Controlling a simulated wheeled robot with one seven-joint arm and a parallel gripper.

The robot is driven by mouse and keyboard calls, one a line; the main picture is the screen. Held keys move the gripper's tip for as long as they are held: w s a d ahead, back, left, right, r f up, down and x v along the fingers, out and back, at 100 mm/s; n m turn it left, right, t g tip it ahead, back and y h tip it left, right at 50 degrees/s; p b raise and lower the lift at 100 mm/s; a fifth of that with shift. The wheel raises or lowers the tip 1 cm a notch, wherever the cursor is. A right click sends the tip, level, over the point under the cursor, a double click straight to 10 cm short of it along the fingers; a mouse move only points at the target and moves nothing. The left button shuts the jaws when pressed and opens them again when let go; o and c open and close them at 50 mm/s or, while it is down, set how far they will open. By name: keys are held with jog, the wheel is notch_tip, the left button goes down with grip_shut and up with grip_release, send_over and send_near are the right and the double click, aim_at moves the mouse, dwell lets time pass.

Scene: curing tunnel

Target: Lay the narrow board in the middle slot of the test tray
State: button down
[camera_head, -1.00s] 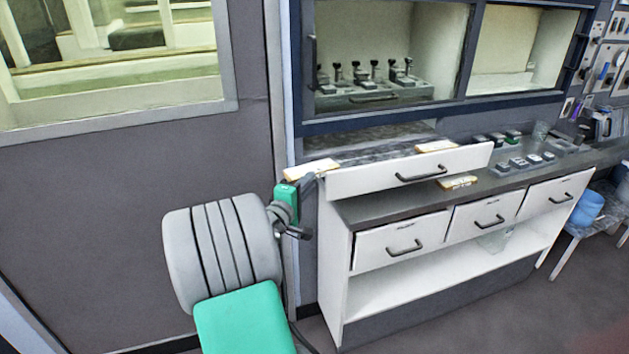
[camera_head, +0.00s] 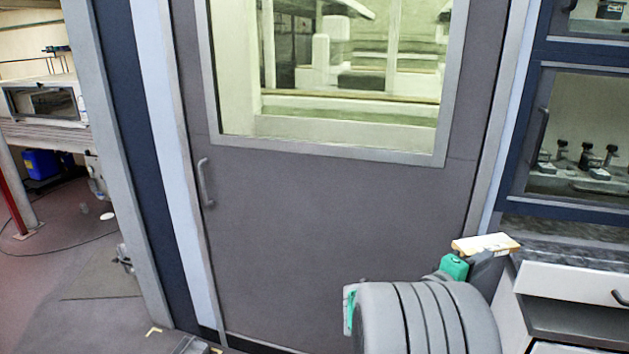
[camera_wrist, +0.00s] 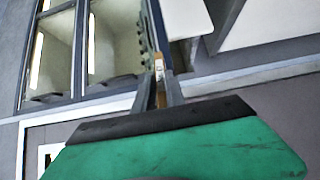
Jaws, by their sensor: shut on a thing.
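A pale tan board (camera_head: 487,244) sits at the end of my gripper (camera_head: 484,258), at the lower right of the head view. In the wrist view, my gripper (camera_wrist: 160,82) has its two fingers close together. The board (camera_wrist: 159,66) shows there edge-on as a thin pale strip between the fingertips. It is held up, apart from the counter as far as I can tell. I cannot identify the test tray or its middle slot in either current view.
A grey door (camera_head: 300,240) with a window and handle fills the middle. A dark counter top (camera_head: 585,256) with a white drawer front (camera_head: 570,288) is at the right. Above it, a cabinet holds several black-knobbed fixtures (camera_head: 590,178). Open floor (camera_head: 60,240) lies at the left.

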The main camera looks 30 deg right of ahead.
jog(key=w+a+f+n+t+y, duration=0.25)
jog(key=w+a+f+t, duration=0.2)
jog(key=w+a, duration=0.4)
jog(key=w+a+f+n+t+y, duration=0.1)
jog(key=w+a+f+n+t, duration=0.4)
jog(key=w+a, duration=0.4)
jog(key=w+a+n+t+y, duration=0.2)
jog(key=a+n+t+y, duration=0.1)
jog(key=a, duration=1.1)
jog(key=w+a+n+t+y, duration=0.3)
jog(key=a+y, duration=0.3)
jog(key=a, duration=0.8)
jog(key=shift+w+f+t, duration=0.25)
jog(key=shift+f+t, duration=0.15)
jog(key=shift+t, duration=0.15)
jog(key=shift+n, duration=0.25)
